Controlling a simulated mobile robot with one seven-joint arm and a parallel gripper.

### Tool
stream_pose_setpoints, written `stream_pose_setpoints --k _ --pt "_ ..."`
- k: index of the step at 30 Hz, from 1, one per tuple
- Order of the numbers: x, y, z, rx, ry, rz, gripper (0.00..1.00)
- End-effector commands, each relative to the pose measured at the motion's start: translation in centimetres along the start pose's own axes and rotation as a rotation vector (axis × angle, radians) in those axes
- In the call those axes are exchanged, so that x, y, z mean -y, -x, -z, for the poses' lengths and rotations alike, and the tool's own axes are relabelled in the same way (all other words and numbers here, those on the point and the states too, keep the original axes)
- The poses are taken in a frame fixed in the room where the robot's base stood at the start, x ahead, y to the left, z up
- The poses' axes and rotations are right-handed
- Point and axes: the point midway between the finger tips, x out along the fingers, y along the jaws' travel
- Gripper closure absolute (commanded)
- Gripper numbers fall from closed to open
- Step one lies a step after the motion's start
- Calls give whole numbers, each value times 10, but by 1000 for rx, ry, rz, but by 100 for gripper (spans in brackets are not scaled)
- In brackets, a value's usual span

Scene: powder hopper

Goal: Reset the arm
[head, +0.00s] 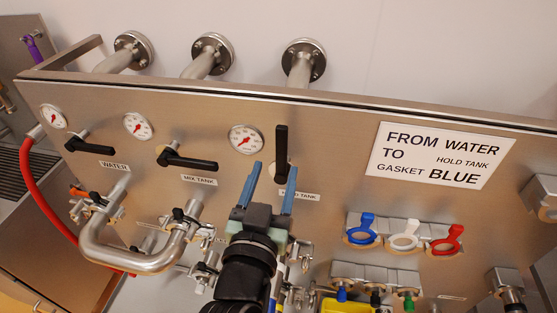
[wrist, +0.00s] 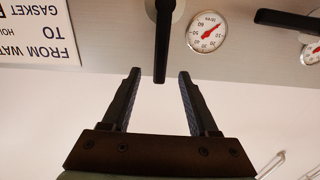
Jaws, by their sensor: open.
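My gripper (head: 268,184) is raised in front of the steel panel in the head view, with its two blue-grey fingers apart and nothing between them. In the wrist view the gripper (wrist: 158,75) is also open and empty. The black handle (head: 281,150) of the right-hand valve points up in the head view, just beyond the fingertips. In the wrist view this handle (wrist: 163,40) shows upside down, its end near the gap between the fingers. I cannot tell whether it touches them. My arm hides part of the label below that handle.
Two other black handles (head: 93,146) (head: 187,160) lie nearly sideways. A bent steel pipe (head: 140,262) joins lower ports at left. A sign (head: 440,156) is on the panel. Blue (head: 361,229), white (head: 404,234) and red (head: 445,240) gaskets hang at right. Open air lies above the panel.

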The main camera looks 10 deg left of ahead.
Motion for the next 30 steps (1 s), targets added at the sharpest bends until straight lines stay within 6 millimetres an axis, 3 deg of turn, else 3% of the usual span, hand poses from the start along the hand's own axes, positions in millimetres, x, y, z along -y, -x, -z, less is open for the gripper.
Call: stream_pose_setpoints --k 3,12,14,17,20,24,27,30 --pt "0 10 -1 2 0 0 40" --pt "0 11 0 0 -1 0 40" --pt "-4 6 16 -41 -14 -5 40" --pt "-17 -1 60 -149 -40 -12 40" --pt "-35 2 124 -304 -58 -15 40" --pt "-58 32 209 -528 -50 -10 40" --pt "-69 61 253 -659 -26 -7 40" --pt "-75 86 281 -752 -1 -3 40"
